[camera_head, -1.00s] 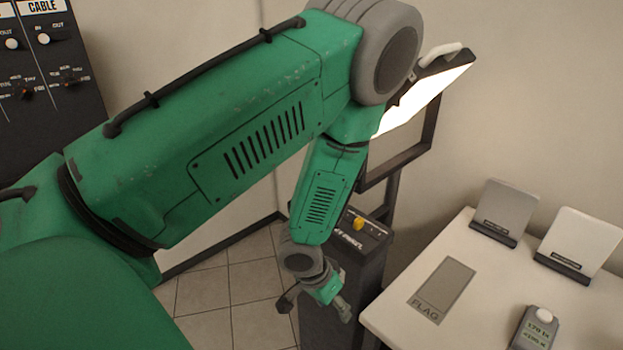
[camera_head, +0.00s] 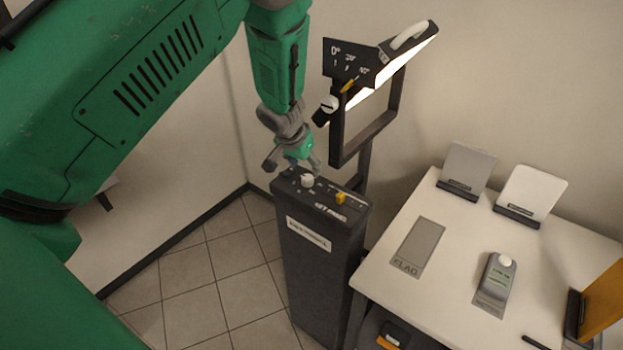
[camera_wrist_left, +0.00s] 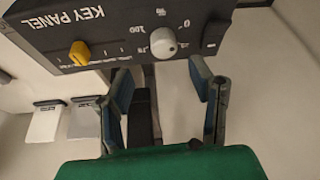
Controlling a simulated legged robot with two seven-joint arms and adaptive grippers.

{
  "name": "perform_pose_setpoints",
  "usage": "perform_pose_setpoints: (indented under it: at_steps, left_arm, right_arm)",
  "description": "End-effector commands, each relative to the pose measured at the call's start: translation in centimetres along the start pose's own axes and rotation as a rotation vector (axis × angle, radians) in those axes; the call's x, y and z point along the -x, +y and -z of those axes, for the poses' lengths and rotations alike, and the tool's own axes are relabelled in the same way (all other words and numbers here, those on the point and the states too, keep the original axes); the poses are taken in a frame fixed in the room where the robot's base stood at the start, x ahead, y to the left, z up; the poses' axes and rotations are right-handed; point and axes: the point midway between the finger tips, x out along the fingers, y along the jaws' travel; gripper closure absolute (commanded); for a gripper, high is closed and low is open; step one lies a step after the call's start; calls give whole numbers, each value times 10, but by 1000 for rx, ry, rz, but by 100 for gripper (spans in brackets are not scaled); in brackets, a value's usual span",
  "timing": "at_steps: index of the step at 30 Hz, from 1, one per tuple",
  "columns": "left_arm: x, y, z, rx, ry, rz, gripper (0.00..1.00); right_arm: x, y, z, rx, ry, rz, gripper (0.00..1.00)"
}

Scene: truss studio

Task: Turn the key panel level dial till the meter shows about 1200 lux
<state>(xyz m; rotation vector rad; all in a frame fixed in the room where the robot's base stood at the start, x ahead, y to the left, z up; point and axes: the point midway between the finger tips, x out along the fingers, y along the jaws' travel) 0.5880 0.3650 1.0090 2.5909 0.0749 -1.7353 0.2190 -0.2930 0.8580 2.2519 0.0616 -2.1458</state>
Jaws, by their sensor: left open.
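The key panel's control box (camera_head: 322,240) is a dark pedestal with a white round dial (camera_head: 308,180) on its top. In the left wrist view the white dial (camera_wrist_left: 163,43) has a printed number scale around it, and the box face reads KEY PANEL. My left gripper (camera_head: 293,166) is open and empty at the box's top edge, close to the dial. In the left wrist view its fingers stand apart on either side below the dial, with a visible gap. The grey light meter (camera_head: 497,275) lies on the table; its digits are too small to read. My right gripper is not in view.
A yellow knob (camera_head: 340,198) sits beside the dial on the same box. The lit panel (camera_head: 410,68) stands on a dark frame behind it. The white table (camera_head: 455,240) at right holds a FLAG plate (camera_head: 418,247), grey card (camera_head: 468,168) and white card (camera_head: 531,192).

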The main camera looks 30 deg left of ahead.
Motion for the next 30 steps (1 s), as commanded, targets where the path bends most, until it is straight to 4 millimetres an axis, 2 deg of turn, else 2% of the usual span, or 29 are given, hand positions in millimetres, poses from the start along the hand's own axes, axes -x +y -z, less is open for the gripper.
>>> perform_pose_setpoints:
  at_steps: [1, 3, 9, 15, 22, 23, 24, 26, 27, 30]
  left_arm:
    - [-13, -2, -2, 4, -2, -2, 51]
    - [-26, -1, -1, 3, -1, -1, 51]
    - [-49, 8, 0, -3, -1, 8, 51]
    - [-59, 12, 0, -4, -4, 13, 51]
    - [-59, 5, 0, 0, 0, 4, 51]
    - [-59, 4, 0, 0, 0, 2, 60]
    - [-59, 3, 0, 0, 0, 1, 74]
    - [-59, 2, 0, 0, 0, -1, 95]
    - [-59, 2, 0, 0, 0, 0, 99]
    - [-59, 3, 0, 0, -1, 6, 100]
  right_arm:
    - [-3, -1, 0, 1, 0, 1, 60]
    - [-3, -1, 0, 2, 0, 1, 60]
    - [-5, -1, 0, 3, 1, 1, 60]
    - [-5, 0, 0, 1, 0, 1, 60]
    - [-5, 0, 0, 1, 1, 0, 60]
    - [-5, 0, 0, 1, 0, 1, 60]
    - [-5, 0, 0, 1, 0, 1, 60]
    - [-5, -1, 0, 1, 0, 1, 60]
    - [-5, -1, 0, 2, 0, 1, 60]
    - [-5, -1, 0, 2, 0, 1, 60]
